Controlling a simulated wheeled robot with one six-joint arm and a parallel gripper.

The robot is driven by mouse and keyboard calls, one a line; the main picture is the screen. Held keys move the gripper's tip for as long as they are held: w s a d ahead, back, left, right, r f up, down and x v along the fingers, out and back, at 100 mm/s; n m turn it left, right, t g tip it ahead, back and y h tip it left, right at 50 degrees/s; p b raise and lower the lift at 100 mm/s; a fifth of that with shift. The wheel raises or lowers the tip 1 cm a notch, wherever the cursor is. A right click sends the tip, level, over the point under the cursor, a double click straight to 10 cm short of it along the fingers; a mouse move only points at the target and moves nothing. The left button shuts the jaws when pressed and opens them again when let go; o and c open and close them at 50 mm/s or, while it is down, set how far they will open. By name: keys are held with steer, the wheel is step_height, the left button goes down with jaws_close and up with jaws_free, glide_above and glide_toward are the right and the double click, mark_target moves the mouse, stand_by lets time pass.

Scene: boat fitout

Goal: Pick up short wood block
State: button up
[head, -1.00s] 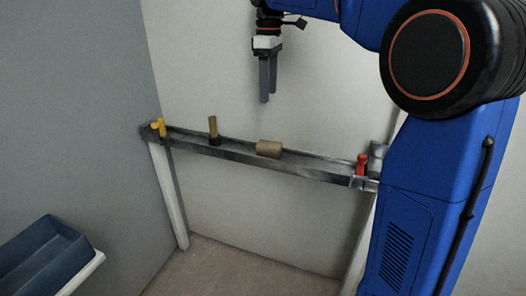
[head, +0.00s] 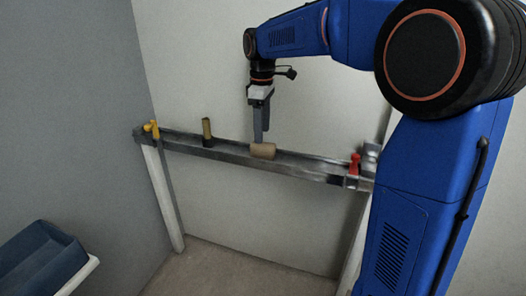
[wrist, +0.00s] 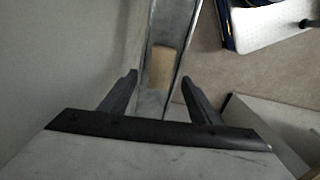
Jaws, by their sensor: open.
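The short wood block (head: 263,151) is a light brown piece lying on the narrow grey rail shelf (head: 310,166), right of its middle. In the wrist view the block (wrist: 162,68) shows ahead of the fingers, on the metal channel. My gripper (head: 260,140) points down just above and behind the block in the head view. Its two fingers (wrist: 160,88) are spread apart with nothing between them. Whether a finger touches the block cannot be told.
A yellow-topped upright piece (head: 207,131) stands left of the block on the rail. A yellow clamp (head: 152,129) is at the left end and a red clamp (head: 354,164) at the right end. A blue bin (head: 40,262) is at lower left. A wall stands close behind the rail.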

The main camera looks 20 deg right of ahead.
mark_target(263, 144)
steer(key=shift+s+d+f, duration=0.1)
steer(key=shift+s+f, duration=0.05)
steer(key=shift+f, duration=2)
steer(key=c, duration=1.2)
steer(key=shift+r, duration=0.1)
